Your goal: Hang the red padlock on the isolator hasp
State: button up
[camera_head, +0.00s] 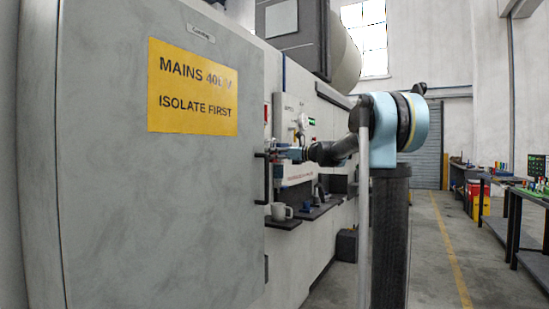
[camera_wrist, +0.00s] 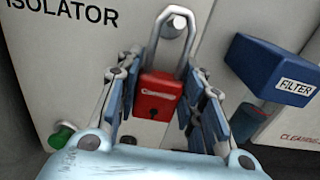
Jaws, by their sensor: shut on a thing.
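The red padlock (camera_wrist: 157,96) is between the fingers of my gripper (camera_wrist: 160,84) in the wrist view, with its grey shackle (camera_wrist: 190,47) pointing up. My gripper is shut on the padlock's body. The panel marked ISOLATOR (camera_wrist: 60,50) is behind it. A pale metal piece shows at the top of the shackle; I cannot tell whether it is the hasp or whether the shackle is around it. In the head view my gripper (camera_head: 287,153) is at the wall panel, too small there to make out the padlock.
A blue box marked FILTER (camera_wrist: 267,69) sticks out right of my gripper. A green knob (camera_wrist: 62,135) is at lower left. In the head view, a large grey cabinet door (camera_head: 160,220) stands near left, and a white mug (camera_head: 281,211) sits on a shelf below my gripper.

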dwell(0.4)
jog(key=o, duration=1.3)
